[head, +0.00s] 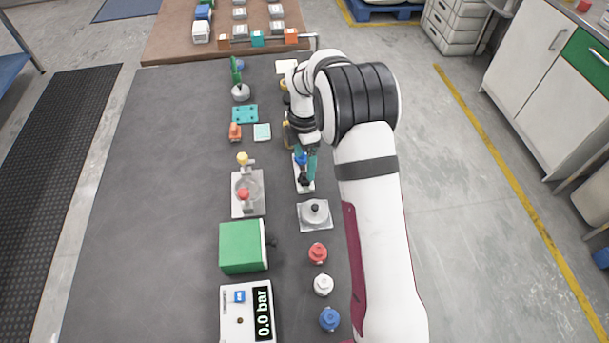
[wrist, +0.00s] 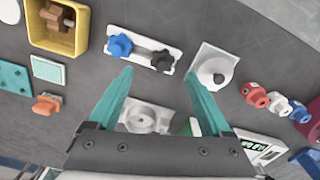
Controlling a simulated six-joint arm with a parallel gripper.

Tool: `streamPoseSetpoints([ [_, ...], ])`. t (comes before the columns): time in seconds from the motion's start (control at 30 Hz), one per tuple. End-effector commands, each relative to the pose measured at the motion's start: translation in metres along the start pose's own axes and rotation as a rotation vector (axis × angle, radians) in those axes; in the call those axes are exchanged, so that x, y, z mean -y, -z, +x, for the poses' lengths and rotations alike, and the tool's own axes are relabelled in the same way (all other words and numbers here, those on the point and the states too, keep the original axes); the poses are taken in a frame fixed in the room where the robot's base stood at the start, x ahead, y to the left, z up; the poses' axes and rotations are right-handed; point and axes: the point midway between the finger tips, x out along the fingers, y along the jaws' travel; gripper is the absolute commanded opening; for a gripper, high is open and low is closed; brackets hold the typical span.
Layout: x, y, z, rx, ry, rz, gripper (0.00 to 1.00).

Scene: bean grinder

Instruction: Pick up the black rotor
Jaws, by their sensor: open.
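The black rotor (wrist: 162,60) is a star-shaped knob on a white rectangular plate (wrist: 141,51), beside a blue star-shaped knob (wrist: 120,45). In the head view the black rotor (head: 304,180) shows at the near end of the plate, with the blue knob (head: 301,159) behind it, partly covered by my fingers. My gripper (wrist: 159,73) is open and empty, with its teal fingers spread wide. In the wrist view the black rotor appears just past the gap between the fingertips. The height of the tips above it is hard to judge.
A grey square base with a black-topped disc (head: 315,213) stands near the plate. Red (head: 317,252), white (head: 323,285) and blue (head: 329,319) knobs line the right edge. A green box (head: 240,247) stands to the left. The table's left side is clear.

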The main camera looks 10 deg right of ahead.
Motion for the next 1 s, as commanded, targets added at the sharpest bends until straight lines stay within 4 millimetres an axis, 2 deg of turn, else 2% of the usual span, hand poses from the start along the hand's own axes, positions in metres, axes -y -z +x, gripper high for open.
streamPoseSetpoints([
  [0.27,0.005,-0.001,0.049,0.000,0.002,0.001,0.83],
  [0.53,0.004,-0.001,0.055,0.001,-0.001,0.003,0.83],
  [1.0,0.004,-0.001,0.054,0.001,-0.001,0.003,0.00],
])
